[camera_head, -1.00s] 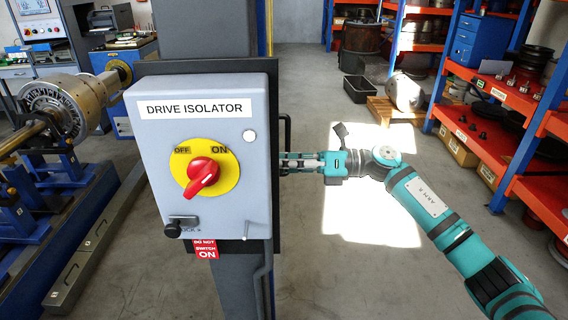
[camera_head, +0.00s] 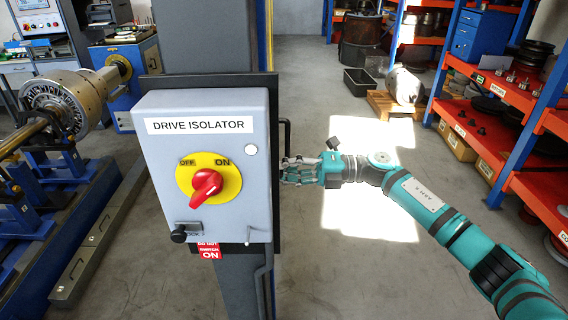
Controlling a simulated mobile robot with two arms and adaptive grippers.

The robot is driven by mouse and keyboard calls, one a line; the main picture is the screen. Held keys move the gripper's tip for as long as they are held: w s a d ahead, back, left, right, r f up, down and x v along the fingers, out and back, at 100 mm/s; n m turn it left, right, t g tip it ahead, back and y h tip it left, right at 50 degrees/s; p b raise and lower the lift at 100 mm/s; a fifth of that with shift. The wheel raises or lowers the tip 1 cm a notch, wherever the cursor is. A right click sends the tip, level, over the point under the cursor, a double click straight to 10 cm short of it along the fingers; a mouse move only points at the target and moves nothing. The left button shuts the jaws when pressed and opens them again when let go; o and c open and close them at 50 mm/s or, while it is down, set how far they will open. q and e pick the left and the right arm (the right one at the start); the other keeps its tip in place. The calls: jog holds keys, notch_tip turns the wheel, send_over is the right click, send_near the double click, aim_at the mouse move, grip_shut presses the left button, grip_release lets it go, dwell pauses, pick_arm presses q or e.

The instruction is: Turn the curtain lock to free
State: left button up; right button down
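No curtain lock that I can make out is in view. The nearest control panel is a grey box (camera_head: 160,205) labelled DRIVE ISOLATOR, with a red rotary knob (camera_head: 206,184) on a yellow disc marked OFF and ON. My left gripper is not in view.
The box hangs on a dark grey column (camera_head: 205,45). A machine with a metal rotor (camera_head: 68,98) stands on the left. Orange and blue shelves (camera_head: 500,95) stand on the right. A black crate (camera_head: 360,82) and a pallet (camera_head: 385,105) lie behind; the floor between is clear.

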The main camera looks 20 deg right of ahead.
jog(key=shift+m+p, duration=0.35)
jog(key=shift+m, duration=0.45)
jog(key=shift+f, duration=0.1)
jog(key=c, duration=1.5)
grip_release()
jog(key=shift+d, duration=0.1)
jog(key=v, duration=1.2)
